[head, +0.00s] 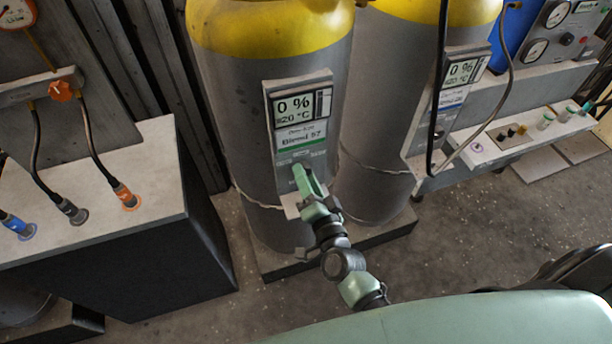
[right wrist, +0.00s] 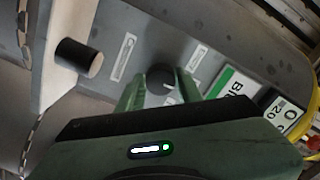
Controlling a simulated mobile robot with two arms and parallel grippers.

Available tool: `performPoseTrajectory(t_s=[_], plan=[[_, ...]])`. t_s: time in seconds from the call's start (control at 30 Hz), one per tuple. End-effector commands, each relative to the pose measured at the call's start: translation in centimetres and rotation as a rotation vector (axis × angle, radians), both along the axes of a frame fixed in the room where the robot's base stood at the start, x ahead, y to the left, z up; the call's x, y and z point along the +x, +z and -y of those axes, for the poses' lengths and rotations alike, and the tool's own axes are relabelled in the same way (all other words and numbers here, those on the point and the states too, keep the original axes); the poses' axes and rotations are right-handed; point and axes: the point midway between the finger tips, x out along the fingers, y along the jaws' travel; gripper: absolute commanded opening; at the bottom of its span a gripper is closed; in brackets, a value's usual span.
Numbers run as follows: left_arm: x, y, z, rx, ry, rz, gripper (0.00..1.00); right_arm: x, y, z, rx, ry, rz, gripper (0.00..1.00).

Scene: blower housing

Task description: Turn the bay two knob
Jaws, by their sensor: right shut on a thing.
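A grey panel (head: 285,150) with a "0 %" display and a "Blend 57" label is on the front cylinder. My right gripper (head: 298,170) is at the lower part of this panel and hides what it holds in the head view. In the right wrist view, a dark round knob (right wrist: 160,77) with a light mark sits between the two green fingers of my right gripper (right wrist: 160,84), which is shut on it. The frames do not show which bay number the knob has. My left gripper is not in view.
A black cylindrical part (right wrist: 79,57) sticks out beside the panel. A second yellow-topped cylinder (head: 375,120) stands close on the right with its own display (head: 463,72). A bench (head: 150,170) with coloured hose fittings is at left. Dark cables hang at right.

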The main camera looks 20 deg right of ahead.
Motion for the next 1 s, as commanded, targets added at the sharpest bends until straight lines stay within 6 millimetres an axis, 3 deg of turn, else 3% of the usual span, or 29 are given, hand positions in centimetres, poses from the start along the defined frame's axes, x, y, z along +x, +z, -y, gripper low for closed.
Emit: performPoseTrajectory(t_s=[0.77,0.8,0.83,0.87,1.0], plan=[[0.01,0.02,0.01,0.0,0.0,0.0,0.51,-0.04,-0.09,0.02,0.104,0.0,-0.006,0.0],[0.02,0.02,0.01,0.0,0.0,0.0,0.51,-0.04,-0.1,0.02,0.104,0.0,-0.006,0.41],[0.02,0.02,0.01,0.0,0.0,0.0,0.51,-0.04,-0.09,0.02,0.104,0.0,-0.006,0.49],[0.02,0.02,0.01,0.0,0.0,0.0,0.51,-0.04,-0.09,0.02,0.104,0.0,-0.006,0.57],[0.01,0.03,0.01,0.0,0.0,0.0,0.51,-0.03,-0.05,0.01,0.103,0.0,-0.005,0.57]])
